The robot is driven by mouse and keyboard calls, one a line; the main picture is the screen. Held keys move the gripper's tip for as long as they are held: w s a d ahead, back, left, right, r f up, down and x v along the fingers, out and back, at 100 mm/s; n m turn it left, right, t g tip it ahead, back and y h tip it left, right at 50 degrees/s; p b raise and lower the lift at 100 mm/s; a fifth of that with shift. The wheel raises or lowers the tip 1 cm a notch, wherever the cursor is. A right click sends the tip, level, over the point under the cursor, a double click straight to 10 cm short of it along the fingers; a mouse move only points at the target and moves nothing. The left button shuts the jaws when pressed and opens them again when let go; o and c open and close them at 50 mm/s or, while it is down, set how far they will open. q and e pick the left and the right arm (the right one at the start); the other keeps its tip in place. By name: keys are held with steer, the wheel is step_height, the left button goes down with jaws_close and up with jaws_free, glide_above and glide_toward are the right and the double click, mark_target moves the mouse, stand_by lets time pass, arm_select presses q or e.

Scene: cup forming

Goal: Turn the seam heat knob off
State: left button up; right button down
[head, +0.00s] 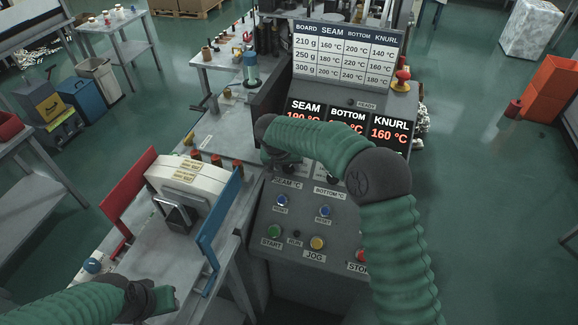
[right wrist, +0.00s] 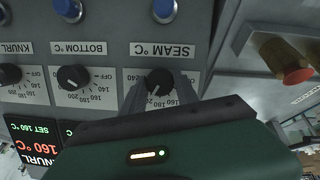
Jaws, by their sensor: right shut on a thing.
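The seam heat knob (right wrist: 159,82) is black with a white pointer mark, on a white dial plate labelled SEAM °C. The right wrist view shows this panel upside down. OFF is printed at the right of that dial, and the pointer aims away from it, toward the numbers at lower left. My right gripper (right wrist: 160,92) has its two grey fingers on either side of the knob, shut on it. In the head view my right forearm hides this knob. My left gripper (head: 155,300) is at the lower left, far from the panel; its finger opening is unclear.
The bottom heat knob (right wrist: 73,77) and knurl knob (right wrist: 10,74) sit beside it. Blue reset buttons (right wrist: 163,10) are close by. The head view shows the SEAM display (head: 304,113) lit, partly covered by my arm.

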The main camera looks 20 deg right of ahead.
arm_select(q)
steer(key=shift+a, duration=0.1)
arm_select(e)
steer(key=shift+a, duration=0.1)
